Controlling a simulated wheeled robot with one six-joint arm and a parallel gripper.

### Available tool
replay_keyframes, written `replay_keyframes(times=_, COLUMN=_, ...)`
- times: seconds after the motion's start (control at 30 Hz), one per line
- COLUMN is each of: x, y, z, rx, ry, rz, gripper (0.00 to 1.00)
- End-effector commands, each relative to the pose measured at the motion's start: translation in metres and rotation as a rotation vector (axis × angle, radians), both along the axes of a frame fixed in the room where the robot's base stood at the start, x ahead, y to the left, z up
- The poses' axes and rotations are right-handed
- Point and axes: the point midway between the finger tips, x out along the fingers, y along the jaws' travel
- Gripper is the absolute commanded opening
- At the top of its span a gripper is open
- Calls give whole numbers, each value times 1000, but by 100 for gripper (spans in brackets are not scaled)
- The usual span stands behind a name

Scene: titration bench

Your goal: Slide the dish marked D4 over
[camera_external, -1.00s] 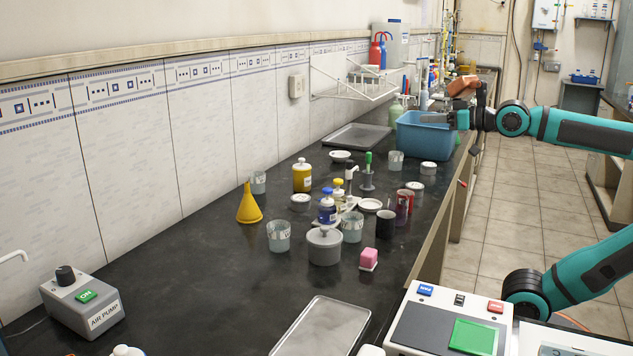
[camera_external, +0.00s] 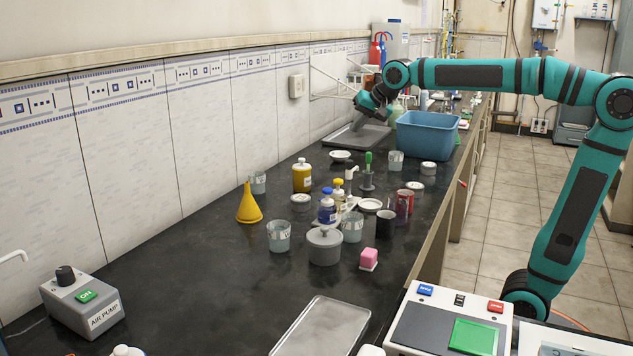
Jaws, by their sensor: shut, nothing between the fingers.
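Several small round pale dishes stand on the dark bench. One dish (camera_external: 341,156) is near the wall, in front of the far tray. Others are a grey-white dish (camera_external: 300,203) beside the yellow jar, a white dish (camera_external: 370,205) in the middle, a dish (camera_external: 415,187) to the right and a taller one (camera_external: 428,168) by the blue tub. Their marks are too small to read, so I cannot tell which is D4. My gripper (camera_external: 357,126) is shut and empty, pointing down over the far tray, left of the blue tub, apart from the dishes.
A blue tub (camera_external: 428,135) stands right of my gripper, and a grey tray (camera_external: 357,139) lies below it. Jars, beakers (camera_external: 279,236), a yellow funnel (camera_external: 249,207) and a pink block (camera_external: 369,258) crowd the middle.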

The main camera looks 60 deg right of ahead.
Motion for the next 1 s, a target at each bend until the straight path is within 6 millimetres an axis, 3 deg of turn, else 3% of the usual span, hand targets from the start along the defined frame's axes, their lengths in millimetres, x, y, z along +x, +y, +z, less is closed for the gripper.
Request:
replay_keyframes(times=0.2, x=47, y=-23, z=-30, rx=103, ry=155, rz=-147, gripper=0)
replay_keyframes(times=0.6, x=117, y=-67, z=-93, rx=251, ry=432, rz=-449, gripper=0)
replay_keyframes(times=0.83, x=144, y=-89, z=-127, rx=299, ry=560, rz=-604, gripper=0)
replay_keyframes(times=1.0, x=153, y=-96, z=-138, rx=312, ry=602, rz=-659, gripper=0)
